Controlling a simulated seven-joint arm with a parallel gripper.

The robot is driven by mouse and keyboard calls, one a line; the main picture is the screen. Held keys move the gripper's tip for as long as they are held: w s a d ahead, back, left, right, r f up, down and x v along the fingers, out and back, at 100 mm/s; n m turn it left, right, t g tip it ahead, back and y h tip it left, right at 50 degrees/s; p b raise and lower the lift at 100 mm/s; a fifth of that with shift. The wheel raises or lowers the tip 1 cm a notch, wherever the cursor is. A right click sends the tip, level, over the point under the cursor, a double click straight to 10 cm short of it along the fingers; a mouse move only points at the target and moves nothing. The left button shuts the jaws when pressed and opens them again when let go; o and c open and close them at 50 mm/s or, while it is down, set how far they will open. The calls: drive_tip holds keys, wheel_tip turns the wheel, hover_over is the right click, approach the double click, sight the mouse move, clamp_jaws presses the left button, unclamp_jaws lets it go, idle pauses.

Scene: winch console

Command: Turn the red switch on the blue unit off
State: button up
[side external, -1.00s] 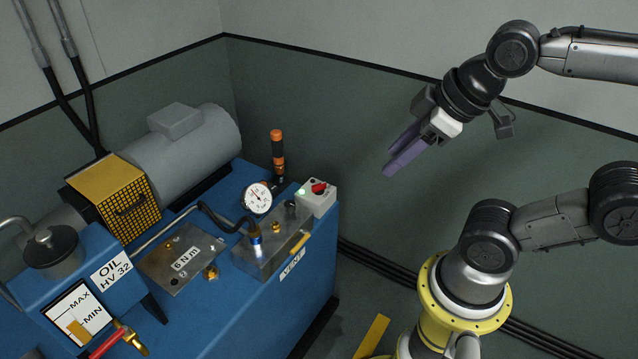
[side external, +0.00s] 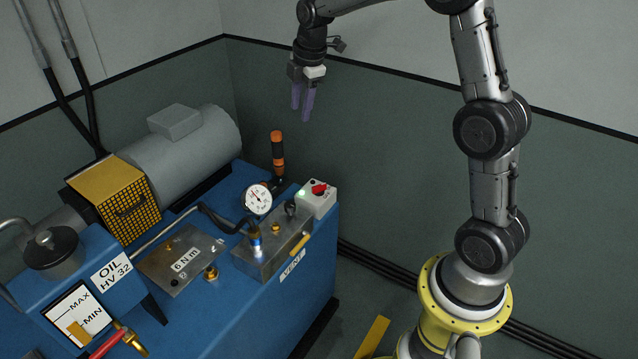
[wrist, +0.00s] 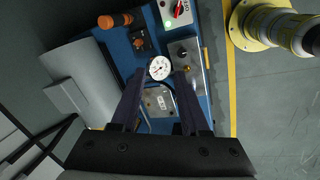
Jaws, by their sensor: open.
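The red switch (side external: 319,188) sits on a small light grey box (side external: 318,203) at the right end of the blue unit (side external: 250,318). A green lamp (side external: 302,192) glows beside it on the box. In the wrist view the red switch (wrist: 180,9) is at the top edge, with the green lamp (wrist: 168,24) lit below and left of it. My gripper (side external: 302,113) points down with purple fingers apart and empty, well above the box and a little left of it in the side view. In the wrist view its dark fingers frame the gauge area.
The air above the box is clear.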

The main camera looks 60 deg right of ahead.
drive_tip(key=w+d+f+g, duration=0.1)
drive_tip(key=w+d+f, duration=0.1)
drive_tip(key=d+f, duration=0.45)
drive_tip(key=m+g, duration=0.1)
drive_tip(key=g, duration=0.1)
approach(319, 185)
drive_tip(key=shift+y, duration=0.4)
drive_tip(key=f, duration=0.9)
drive_tip(key=shift+s+d, duration=0.2)
drive_tip(key=shift+d, duration=0.1)
clamp_jaws()
